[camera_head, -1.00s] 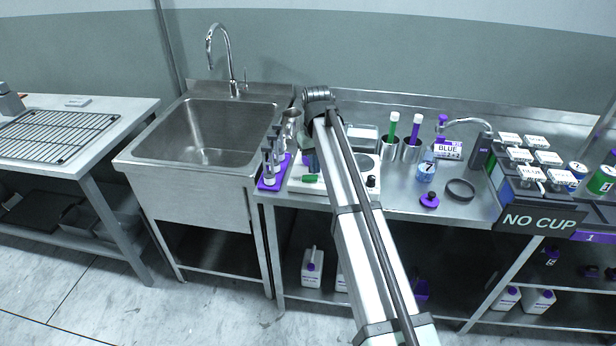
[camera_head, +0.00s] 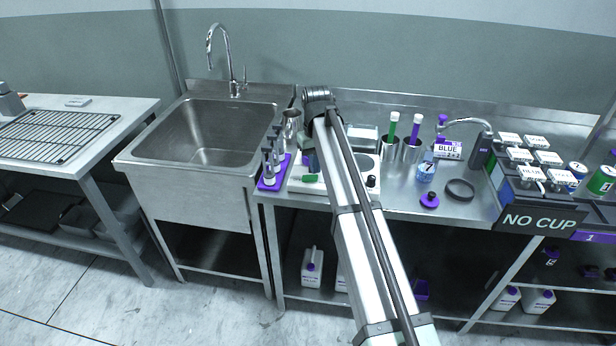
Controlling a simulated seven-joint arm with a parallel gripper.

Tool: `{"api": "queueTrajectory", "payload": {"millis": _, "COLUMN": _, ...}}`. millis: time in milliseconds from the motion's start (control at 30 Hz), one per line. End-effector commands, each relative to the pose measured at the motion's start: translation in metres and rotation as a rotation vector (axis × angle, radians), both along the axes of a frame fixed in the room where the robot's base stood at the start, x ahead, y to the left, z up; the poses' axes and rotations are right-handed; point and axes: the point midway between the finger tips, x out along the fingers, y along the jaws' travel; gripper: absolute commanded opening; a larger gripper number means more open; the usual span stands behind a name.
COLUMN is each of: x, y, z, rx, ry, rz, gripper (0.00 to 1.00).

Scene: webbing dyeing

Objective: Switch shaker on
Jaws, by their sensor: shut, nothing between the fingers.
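A low white bench device (camera_head: 296,186), which looks like the shaker, sits on the steel counter just right of the sink. A green switch (camera_head: 310,178) shows on its front left and a black knob (camera_head: 371,181) on its front right. My arm crosses in front of its middle and hides much of its top and front. My gripper (camera_head: 310,166) is shut and empty, pointing down over the device's left part, just above and behind the green switch. I cannot tell whether it touches the switch, nor which way the switch is set.
A purple rack with several vials (camera_head: 270,180) stands close to the left. The sink (camera_head: 208,135) is left.

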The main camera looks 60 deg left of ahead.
Motion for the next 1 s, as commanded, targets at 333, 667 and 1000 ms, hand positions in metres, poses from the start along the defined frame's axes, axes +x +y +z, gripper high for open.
{"api": "queueTrajectory", "payload": {"millis": 333, "x": 0.0000, "y": 0.0000, "z": 0.0000, "rx": 0.000, "ry": 0.000, "rz": 0.000, "gripper": 0.00}}
{"api": "queueTrajectory", "payload": {"millis": 667, "x": 0.0000, "y": -0.0001, "z": -0.0025, "rx": 0.000, "ry": 0.000, "rz": 0.000, "gripper": 0.00}}
{"api": "queueTrajectory", "payload": {"millis": 1000, "x": 0.0000, "y": -0.0001, "z": -0.0066, "rx": 0.000, "ry": 0.000, "rz": 0.000, "gripper": 0.00}}
